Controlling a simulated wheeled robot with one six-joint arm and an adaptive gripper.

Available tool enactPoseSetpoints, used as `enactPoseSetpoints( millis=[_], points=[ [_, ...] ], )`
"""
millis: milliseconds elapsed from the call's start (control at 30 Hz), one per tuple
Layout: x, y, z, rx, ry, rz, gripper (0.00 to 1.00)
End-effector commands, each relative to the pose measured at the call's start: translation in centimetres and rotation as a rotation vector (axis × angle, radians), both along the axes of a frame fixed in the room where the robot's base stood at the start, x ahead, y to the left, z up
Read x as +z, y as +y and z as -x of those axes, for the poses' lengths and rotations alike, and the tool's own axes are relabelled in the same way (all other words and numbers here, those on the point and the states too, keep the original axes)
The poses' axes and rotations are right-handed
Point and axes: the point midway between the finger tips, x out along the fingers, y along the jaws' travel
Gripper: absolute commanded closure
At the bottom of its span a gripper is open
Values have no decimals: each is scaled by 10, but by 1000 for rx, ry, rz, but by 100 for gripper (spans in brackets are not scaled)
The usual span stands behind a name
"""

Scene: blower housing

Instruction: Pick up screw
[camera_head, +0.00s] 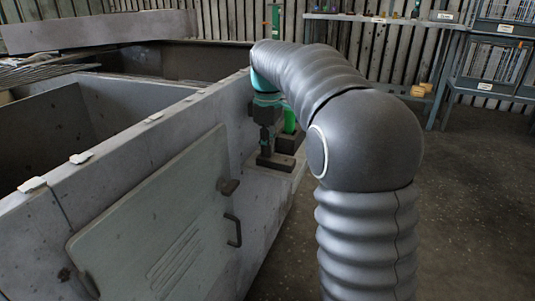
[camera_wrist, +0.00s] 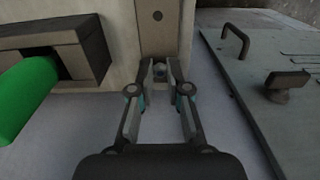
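The screw shows as a small grey round piece in the wrist view (camera_wrist: 160,70), at the lower end of a beige-grey plate. My gripper (camera_wrist: 161,68) has its two fingertips on either side of the screw, with narrow gaps seeming to remain beside it. Contact is not clear. In the head view my gripper (camera_head: 267,141) points down beside the housing wall, above a dark block. The screw cannot be made out there.
A green cylinder (camera_wrist: 25,95) sticks out of a dark block (camera_wrist: 88,50) left of my gripper. At right is a grey panel (camera_wrist: 255,75) with a handle and a knob. Shelves (camera_head: 385,19) stand at the back; the floor at right is clear.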

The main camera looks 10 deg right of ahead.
Motion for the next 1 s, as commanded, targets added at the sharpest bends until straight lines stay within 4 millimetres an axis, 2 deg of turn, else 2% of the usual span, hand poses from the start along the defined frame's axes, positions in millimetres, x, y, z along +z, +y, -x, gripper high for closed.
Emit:
enactPoseSetpoints(
  millis=[533,667,800,1000],
  points=[
    [4,0,-1,0,-2,0,100],
    [22,0,-1,0,-2,0,100],
    [53,0,-1,0,-5,0,100],
    [77,-39,28,-6,-4,0,100]
  ],
)
